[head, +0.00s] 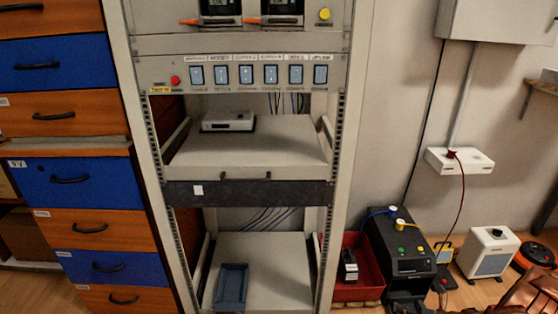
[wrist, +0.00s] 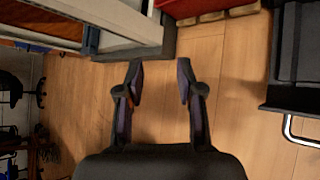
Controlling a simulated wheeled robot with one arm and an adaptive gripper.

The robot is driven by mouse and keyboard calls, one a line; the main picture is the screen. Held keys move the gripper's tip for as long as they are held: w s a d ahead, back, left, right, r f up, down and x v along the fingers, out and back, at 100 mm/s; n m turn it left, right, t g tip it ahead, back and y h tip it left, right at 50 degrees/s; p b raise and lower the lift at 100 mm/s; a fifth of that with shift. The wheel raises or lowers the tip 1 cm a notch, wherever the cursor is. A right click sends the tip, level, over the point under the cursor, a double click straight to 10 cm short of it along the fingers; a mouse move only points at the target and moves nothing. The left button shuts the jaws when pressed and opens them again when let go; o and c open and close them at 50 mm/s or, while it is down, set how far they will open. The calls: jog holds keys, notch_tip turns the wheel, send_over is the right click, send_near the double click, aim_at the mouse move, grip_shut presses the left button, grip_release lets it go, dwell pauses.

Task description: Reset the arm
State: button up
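My gripper (wrist: 160,82) shows in the wrist view with its two dark fingers spread apart. Nothing is between the fingertips, and only the wooden floor (wrist: 235,70) shows behind them. In the head view the gripper does not show. A copper-coloured shape at the lower right corner of that view may be part of my arm, but I cannot tell.
An equipment rack (head: 350,125) stands in the middle, with a small white device (head: 228,121) on its upper shelf and a blue tray (head: 231,288) on the lower. Drawers (head: 85,185) stand left. A red bin (head: 352,290) and a black machine (head: 400,245) stand right.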

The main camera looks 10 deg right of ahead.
jog(key=a+r+n+g+y+p, duration=0.1)
jog(key=a+r+n+g+p, duration=0.1)
jog(key=a+r+n+p, duration=0.65)
jog(key=a+r+n+g+y+b, duration=0.15)
jog(key=a+r, duration=0.35)
jog(key=r, duration=0.8)
jog(key=a+r+n+g+p, duration=0.4)
jog(key=a+r, duration=0.3)
jog(key=r, duration=0.4)
jog(key=s+a+r+n+g+h+p, duration=0.1)
jog(key=s+a+r+n+p, duration=0.35)
jog(key=r, duration=0.35)
jog(key=s+a+r+n+g+h+p, duration=0.1)
jog(key=s+a+r+n+g+p, duration=0.15)
jog(key=s+a+r+n, duration=0.45)
jog(key=s+d+r+n+h+p, duration=0.3)
jog(key=s+r+n+h+p, duration=0.4)
jog(key=s+r+n+p, duration=0.6)
jog(key=s+r, duration=0.7)
jog(key=r, duration=0.1)
jog(key=shift+s, duration=0.2)
jog(key=shift+h, duration=0.25)
